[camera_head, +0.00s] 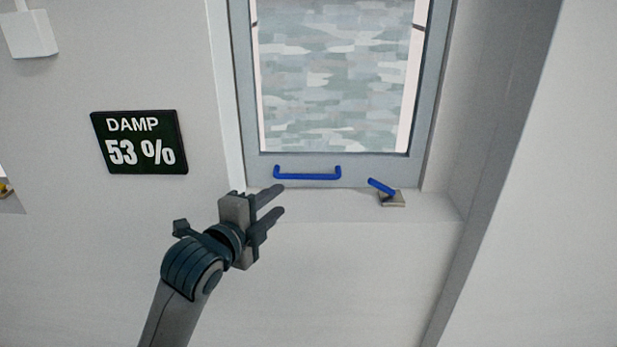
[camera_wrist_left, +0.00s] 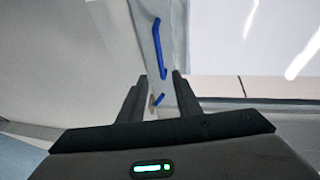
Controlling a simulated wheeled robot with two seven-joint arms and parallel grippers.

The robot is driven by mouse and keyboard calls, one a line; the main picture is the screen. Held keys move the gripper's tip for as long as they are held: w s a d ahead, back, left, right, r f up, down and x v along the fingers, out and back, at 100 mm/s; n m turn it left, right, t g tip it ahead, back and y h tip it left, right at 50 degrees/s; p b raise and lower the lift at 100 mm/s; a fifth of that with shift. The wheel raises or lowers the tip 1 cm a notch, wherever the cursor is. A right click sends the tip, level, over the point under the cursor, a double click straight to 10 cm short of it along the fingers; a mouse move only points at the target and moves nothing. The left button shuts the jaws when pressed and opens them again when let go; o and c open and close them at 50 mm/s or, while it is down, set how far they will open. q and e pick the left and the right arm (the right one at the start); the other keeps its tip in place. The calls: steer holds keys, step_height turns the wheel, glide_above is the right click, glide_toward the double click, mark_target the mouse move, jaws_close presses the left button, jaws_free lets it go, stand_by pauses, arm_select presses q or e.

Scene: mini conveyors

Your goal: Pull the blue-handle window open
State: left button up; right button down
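The window has a grey frame (camera_head: 356,169) and pale patterned glass (camera_head: 335,75). A blue bar handle (camera_head: 307,174) is fixed along its lower rail. A short blue lever on a beige base (camera_head: 393,199) sits on the sill to the right. My left gripper (camera_head: 276,200) is just below and left of the bar handle, its two fingers apart and pointing right, with nothing visible between them. In the left wrist view the bar handle (camera_wrist_left: 158,48) shows beyond the open fingertips, and the blue lever (camera_wrist_left: 159,99) shows between the fingers. My right gripper is not in view.
A dark sign (camera_head: 139,142) reading "DAMP 53 %" is on the wall to the left. A white box (camera_head: 29,34) is at the upper left. The window sits in a recess with a ledge (camera_head: 335,209) and a side wall on the right.

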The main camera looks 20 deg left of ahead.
mark_target(306, 178)
arm_select(q)
steer(key=shift+w, duration=0.1)
steer(key=p+x, duration=0.5)
steer(key=x, duration=1.1)
steer(key=shift+w+p, duration=0.3)
steer(key=shift+p, duration=0.1)
steer(key=shift+w+f, duration=0.15)
steer(key=shift+w, duration=0.1)
jaws_close()
